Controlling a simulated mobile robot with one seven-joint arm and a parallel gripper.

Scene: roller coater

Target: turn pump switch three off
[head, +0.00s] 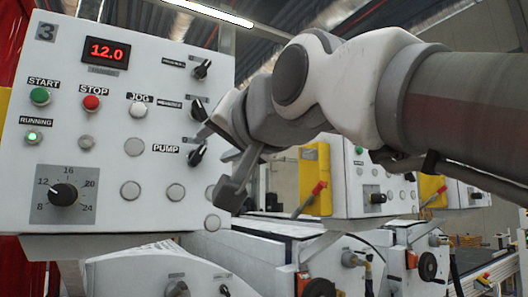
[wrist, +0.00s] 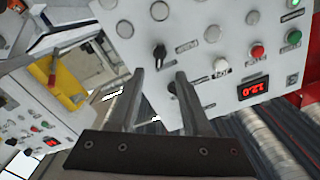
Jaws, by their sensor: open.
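Panel three (head: 110,110) is a white box marked "3" with a red 12.0 display. Its pump switch (head: 197,154) is a black rotary knob at the lower right, beside the PUMP label (head: 166,148). In the head view its handle slants up to the right. My gripper (head: 213,154) is open just right of this knob, its fingers above and below it. In the wrist view the pump switch (wrist: 159,54) shows just beyond and between the open fingertips (wrist: 160,72). I see no contact with it. The middle black knob (wrist: 172,88) shows near the right finger.
The top black knob (head: 202,69) and the partly covered middle knob (head: 198,109) sit above the pump switch. Start (head: 40,96), stop (head: 91,102) and jog buttons and a dial (head: 64,194) are left. Another panel (head: 378,180) and a yellow box (head: 315,178) stand farther right.

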